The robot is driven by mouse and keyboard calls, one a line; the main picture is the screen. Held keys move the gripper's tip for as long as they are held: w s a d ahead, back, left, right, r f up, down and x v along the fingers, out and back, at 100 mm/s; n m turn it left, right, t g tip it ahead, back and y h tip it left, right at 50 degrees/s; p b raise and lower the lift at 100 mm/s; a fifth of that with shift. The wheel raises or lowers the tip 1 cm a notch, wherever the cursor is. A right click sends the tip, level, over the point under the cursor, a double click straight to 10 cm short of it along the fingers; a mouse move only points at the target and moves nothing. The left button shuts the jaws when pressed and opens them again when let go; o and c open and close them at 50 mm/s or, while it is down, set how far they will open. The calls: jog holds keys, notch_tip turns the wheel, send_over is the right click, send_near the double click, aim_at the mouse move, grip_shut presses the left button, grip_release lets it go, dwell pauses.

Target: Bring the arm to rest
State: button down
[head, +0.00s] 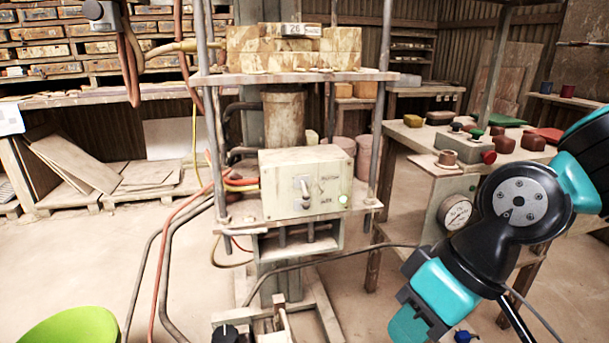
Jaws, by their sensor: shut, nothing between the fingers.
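My arm (490,235), black and teal, comes in from the right edge. It bends at a round black joint with a grey bolted cap. From there it runs down and left to a teal section (430,298) near the bottom edge. The arm overlaps the front of the control table in the picture. No gripper fingers show in this view.
A control table (410,133) at right carries a button box (466,146) and a gauge (457,213). Hoses and cables cross the floor. A green round thing (72,328) is at lower left.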

jog(key=s+d+r+h, duration=0.1)
jog(key=s+d+r, duration=0.2)
jog(key=s+r, duration=0.1)
notch_tip(320, 180, up, 22)
jog(key=p, duration=2.2)
jog(key=shift+d, duration=0.15)
jog(key=shift+s, duration=0.1)
